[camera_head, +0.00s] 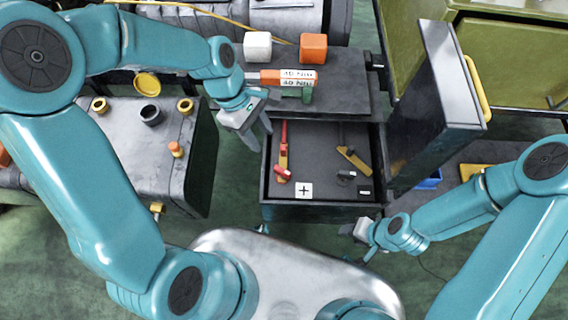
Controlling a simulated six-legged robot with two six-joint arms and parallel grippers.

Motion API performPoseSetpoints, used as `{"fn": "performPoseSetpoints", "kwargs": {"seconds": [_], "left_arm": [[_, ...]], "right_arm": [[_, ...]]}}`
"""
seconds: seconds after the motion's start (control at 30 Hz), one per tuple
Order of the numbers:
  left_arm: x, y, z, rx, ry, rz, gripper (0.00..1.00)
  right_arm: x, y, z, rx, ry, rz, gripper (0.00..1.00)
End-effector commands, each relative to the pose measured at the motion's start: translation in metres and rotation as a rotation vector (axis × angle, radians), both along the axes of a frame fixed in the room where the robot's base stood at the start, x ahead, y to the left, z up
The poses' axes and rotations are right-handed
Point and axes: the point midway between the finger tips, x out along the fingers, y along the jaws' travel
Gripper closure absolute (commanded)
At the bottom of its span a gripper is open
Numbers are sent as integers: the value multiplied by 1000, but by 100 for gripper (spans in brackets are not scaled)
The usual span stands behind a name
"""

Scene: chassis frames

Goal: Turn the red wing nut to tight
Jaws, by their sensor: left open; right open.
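I cannot clearly pick out a red wing nut. A small orange-red fitting (175,149) stands on the right part of the grey metal housing (130,165) at the left; its shape is too small to tell. My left gripper (259,138) is open and empty, pointing down above the left edge of the open drawer, to the right of the housing and apart from that fitting. My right gripper (362,244) is open and empty, low in front of the drawer's right corner.
The drawer (315,212) holds a red-handled tool (284,145), a yellow-handled tool (354,160) and a tile with a plus mark (304,190). White (257,46) and orange (313,48) blocks sit behind. A dark upright panel (437,105) stands right of the drawer.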

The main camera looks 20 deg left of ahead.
Motion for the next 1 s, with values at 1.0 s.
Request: {"fn": "performPoseSetpoints", "kwargs": {"seconds": [1.0], "left_arm": [[-6,-57,-129,-1,2,-5,57]], "right_arm": [[0,0,-22,0,0,0,55]]}}
